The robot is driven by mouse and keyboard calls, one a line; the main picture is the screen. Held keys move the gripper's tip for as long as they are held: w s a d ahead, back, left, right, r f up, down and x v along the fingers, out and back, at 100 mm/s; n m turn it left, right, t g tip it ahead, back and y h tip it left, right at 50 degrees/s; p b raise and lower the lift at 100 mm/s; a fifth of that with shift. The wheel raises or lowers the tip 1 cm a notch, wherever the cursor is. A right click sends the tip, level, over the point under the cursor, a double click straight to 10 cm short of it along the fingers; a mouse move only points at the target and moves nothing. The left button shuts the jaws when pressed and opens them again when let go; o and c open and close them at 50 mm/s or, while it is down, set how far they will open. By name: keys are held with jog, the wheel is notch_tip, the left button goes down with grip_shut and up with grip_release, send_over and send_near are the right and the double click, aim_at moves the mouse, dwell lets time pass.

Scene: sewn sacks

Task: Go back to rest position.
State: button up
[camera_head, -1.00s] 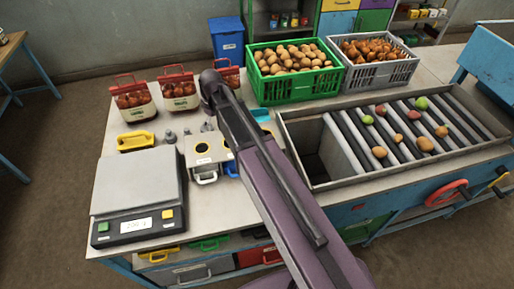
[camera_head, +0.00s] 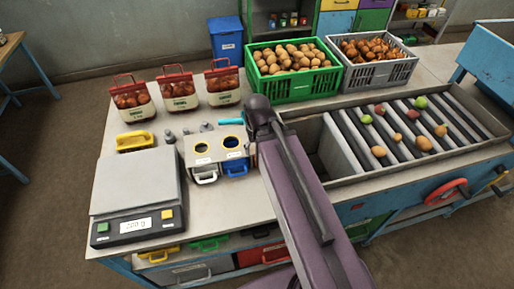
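My arm reaches up from the bottom of the view over the table (camera_head: 232,200), between the two-holed box and the roller tray. Its dark elbow end stands near the middle of the view. My gripper is not visible, so its fingers cannot be judged. Three sacks with red tops stand upright in a row at the back left of the table: the left sack (camera_head: 133,101), the middle sack (camera_head: 179,92) and the right sack (camera_head: 222,86). All three are clear of my arm.
A scale (camera_head: 136,195) stands at the front left, with a yellow-handled tool (camera_head: 135,141) behind it. A box with two round holes (camera_head: 216,150) is left of my arm. A green crate of potatoes (camera_head: 292,88), a grey crate of onions (camera_head: 375,74) and a roller tray (camera_head: 335,185) fill the right.

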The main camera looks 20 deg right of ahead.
jog(key=shift+f, duration=0.1)
jog(key=shift+f+b, duration=0.9)
jog(key=shift+b, duration=0.05)
dwell(0.5)
